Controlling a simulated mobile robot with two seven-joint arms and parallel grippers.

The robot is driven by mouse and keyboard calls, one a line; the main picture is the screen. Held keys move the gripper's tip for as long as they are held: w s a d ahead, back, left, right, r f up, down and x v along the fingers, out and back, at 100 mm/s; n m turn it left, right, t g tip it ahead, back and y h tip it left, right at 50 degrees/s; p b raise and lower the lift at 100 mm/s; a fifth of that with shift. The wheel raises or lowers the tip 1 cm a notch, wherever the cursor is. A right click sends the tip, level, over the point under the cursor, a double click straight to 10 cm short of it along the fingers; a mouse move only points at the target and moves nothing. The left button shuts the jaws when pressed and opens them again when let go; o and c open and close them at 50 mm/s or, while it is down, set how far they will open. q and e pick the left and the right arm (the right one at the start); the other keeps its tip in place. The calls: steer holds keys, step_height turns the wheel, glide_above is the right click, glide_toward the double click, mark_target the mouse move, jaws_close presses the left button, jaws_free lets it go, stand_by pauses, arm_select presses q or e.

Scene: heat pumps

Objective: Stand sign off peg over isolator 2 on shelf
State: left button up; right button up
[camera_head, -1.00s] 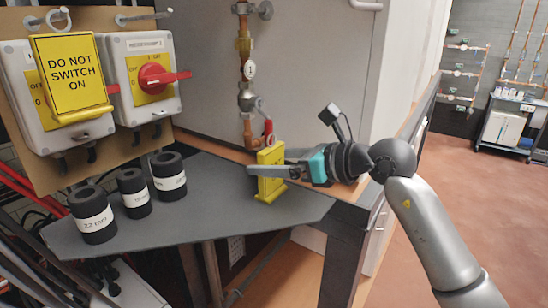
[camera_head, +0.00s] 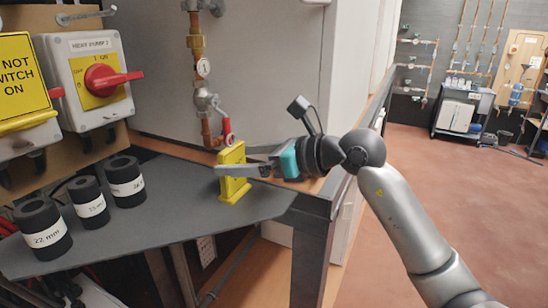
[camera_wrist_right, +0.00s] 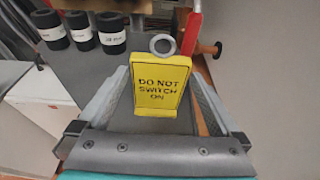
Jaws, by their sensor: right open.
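A yellow sign (camera_head: 233,182) stands upright on the grey shelf (camera_head: 180,212) near its right end. In the wrist view the sign (camera_wrist_right: 160,86) reads "DO NOT SWITCH ON", with a grey ring (camera_wrist_right: 163,45) at its top. My right gripper (camera_head: 230,170) is open, its fingers on either side of the sign; I cannot tell whether they touch it. Isolator 2 (camera_head: 92,82) is on the board at left, with a red handle. The peg (camera_head: 86,17) above it is bare. Another yellow sign (camera_head: 20,80) hangs over the left isolator. My left gripper is out of view.
Several black rolls (camera_head: 88,202) stand on the shelf's left part. Copper pipework with a red-handled valve (camera_head: 226,130) rises just behind the sign. A pale cabinet wall (camera_head: 265,70) stands behind. The shelf between rolls and sign is clear.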

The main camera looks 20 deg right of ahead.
steer(key=b+v, duration=0.2)
steer(key=v, duration=0.8)
